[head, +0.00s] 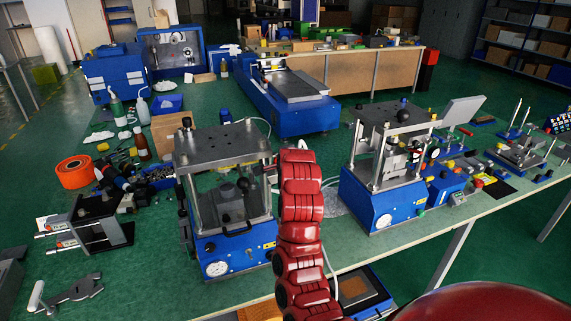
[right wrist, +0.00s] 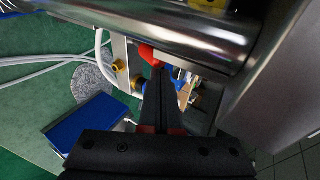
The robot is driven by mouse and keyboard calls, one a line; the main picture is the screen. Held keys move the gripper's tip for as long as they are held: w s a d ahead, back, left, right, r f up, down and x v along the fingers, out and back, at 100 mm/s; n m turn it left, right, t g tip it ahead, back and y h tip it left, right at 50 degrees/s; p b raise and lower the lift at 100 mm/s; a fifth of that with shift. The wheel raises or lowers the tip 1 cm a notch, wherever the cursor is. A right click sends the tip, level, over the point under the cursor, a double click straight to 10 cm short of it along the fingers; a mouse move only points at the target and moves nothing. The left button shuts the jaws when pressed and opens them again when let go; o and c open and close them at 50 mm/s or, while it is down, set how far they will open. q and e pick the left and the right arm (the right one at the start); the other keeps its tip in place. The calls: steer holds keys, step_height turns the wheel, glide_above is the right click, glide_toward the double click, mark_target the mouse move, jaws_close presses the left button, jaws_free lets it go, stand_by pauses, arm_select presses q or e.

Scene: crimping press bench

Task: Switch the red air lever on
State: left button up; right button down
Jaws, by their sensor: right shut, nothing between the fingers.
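A small red part (right wrist: 147,53), which looks like the red air lever, shows in the right wrist view just beyond my fingertips, below a metal bar. My right gripper (right wrist: 158,76) is shut and empty, its tips close to the red part; I cannot tell whether they touch. The lever's position is unclear because the fingers and bar cover part of it. In the head view my red right arm rises beside the left press (head: 225,185) and hides its right side; the gripper and lever do not show there. My left gripper is not in view.
Brass fittings (right wrist: 117,66), a white hose (right wrist: 99,45) and metal plates crowd the right gripper. A second blue press (head: 385,200) stands to the right of my arm. An orange reel (head: 75,172) and bottles are at the left. The green bench front left is partly clear.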

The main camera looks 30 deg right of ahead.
steer(key=shift+w+d+r+g, duration=0.1)
steer(key=shift+w+r+g, duration=0.05)
steer(key=shift+w+g, duration=0.25)
stand_by(0.3)
steer(key=shift+r, duration=0.1)
steer(key=shift+r, duration=0.65)
